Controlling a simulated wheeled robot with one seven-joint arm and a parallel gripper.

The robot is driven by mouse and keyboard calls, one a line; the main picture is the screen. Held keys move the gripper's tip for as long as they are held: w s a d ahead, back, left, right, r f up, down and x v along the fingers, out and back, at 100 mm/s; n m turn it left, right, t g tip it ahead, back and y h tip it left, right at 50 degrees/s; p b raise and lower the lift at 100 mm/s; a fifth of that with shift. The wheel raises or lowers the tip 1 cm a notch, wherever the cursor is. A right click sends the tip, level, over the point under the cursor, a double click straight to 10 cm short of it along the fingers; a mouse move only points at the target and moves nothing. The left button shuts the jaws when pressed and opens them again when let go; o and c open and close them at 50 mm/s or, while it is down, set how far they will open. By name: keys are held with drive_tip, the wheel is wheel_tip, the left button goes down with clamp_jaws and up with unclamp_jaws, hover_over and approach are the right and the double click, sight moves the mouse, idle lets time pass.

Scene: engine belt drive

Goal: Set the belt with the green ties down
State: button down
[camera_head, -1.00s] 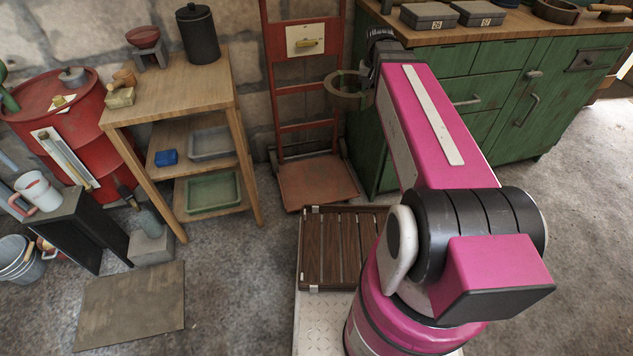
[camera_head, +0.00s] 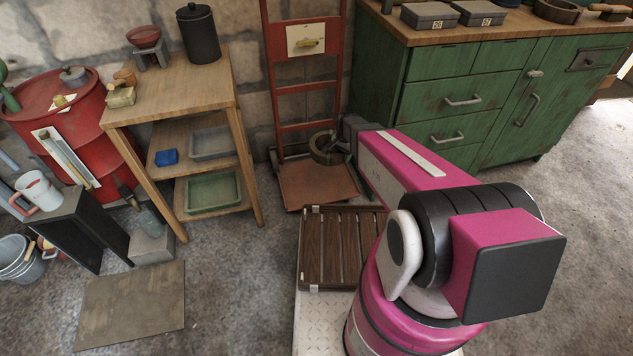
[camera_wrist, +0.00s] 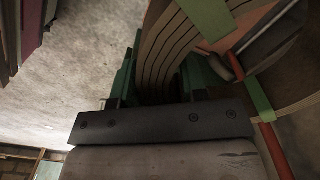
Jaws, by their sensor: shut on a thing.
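The belt with the green ties (camera_head: 322,150) is a dark tan ring low in front of the red hand truck's frame, near its base plate (camera_head: 318,183). I cannot tell whether it touches the plate. My gripper (camera_head: 340,150) is at the ring's right side and is shut on it. In the wrist view the belt (camera_wrist: 165,50) fills the top middle and right, with its ribbed surface showing. Green ties wrap it at the top and at the right. My gripper (camera_wrist: 160,88) closes on its near part, and the fingertips are partly hidden.
The hand truck's red uprights (camera_head: 267,75) stand close behind the belt. A wooden shelf table (camera_head: 180,95) is to the left and a green cabinet (camera_head: 470,90) to the right. A slatted brown tray (camera_head: 340,245) lies in front. Grey floor is clear between shelf and tray.

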drive_tip(key=s+a+f+m, duration=0.1)
drive_tip(key=s+f, duration=0.1)
drive_tip(key=f, duration=0.6)
drive_tip(key=s+a+f+m, duration=0.2)
drive_tip(key=f, duration=0.7)
hover_over(325, 189)
wheel_tip(325, 189, down, 7)
drive_tip(key=shift+w+r, duration=0.1)
drive_tip(key=shift+w, duration=0.05)
drive_tip(key=shift+f, duration=1.95)
drive_tip(key=shift+f, duration=0.15)
drive_tip(key=c, duration=0.7)
unclamp_jaws()
drive_tip(key=shift+o, duration=0.2)
